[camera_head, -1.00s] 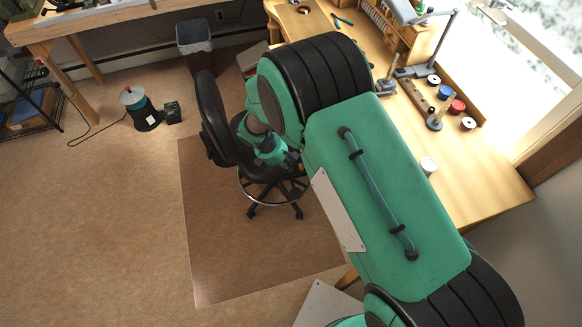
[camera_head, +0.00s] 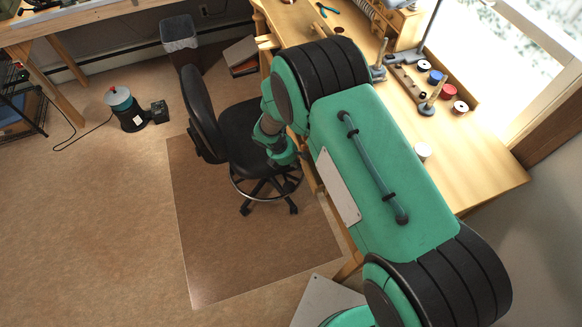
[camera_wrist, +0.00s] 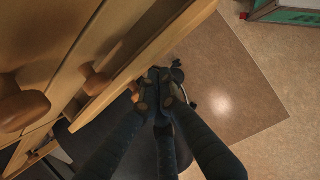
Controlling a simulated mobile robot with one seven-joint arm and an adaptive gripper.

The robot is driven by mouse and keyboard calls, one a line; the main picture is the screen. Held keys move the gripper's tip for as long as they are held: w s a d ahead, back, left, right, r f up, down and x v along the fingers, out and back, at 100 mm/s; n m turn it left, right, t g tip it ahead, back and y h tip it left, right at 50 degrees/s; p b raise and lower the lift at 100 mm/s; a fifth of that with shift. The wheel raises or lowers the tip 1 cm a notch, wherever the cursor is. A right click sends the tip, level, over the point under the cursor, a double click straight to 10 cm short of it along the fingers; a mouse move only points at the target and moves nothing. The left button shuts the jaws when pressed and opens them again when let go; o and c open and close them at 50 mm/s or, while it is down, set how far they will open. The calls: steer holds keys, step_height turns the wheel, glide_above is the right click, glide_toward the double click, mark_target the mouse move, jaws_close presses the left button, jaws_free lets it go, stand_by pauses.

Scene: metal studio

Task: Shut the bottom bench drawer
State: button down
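The wooden bench (camera_head: 470,185) runs down the right of the head view. My arm hides most of its drawer side there. In the wrist view, wooden drawer fronts with round knobs fill the left; one knob (camera_wrist: 20,106) is close and another knob (camera_wrist: 94,80) sits further in. A long wooden edge (camera_wrist: 150,55), apparently a drawer front standing out, runs diagonally beside them. My gripper (camera_wrist: 161,84) has its dark fingers drawn together at the tips, just right of this edge. Nothing shows between them. I cannot tell whether they touch the wood.
A black swivel chair (camera_head: 203,112) stands close beside my arm, on a brown floor mat (camera_head: 205,250). A grey bin (camera_head: 178,35) and a box (camera_head: 241,56) are behind it. A green-and-black device (camera_head: 125,110) with a cord stands left. Open floor lies at lower left.

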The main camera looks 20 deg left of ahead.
steer(key=shift+w+d, duration=0.1)
stand_by(0.3)
steer(key=shift+w+d+p, duration=0.4)
steer(key=shift+w+d, duration=0.55)
steer(key=shift+s+a, duration=0.1)
steer(key=shift+s+a, duration=0.35)
steer(key=shift+a, duration=0.05)
steer(key=s+a+f+p+v, duration=0.1)
steer(key=p+v, duration=0.1)
steer(key=v, duration=0.9)
steer(key=shift+s+a, duration=0.25)
steer(key=shift+s, duration=0.05)
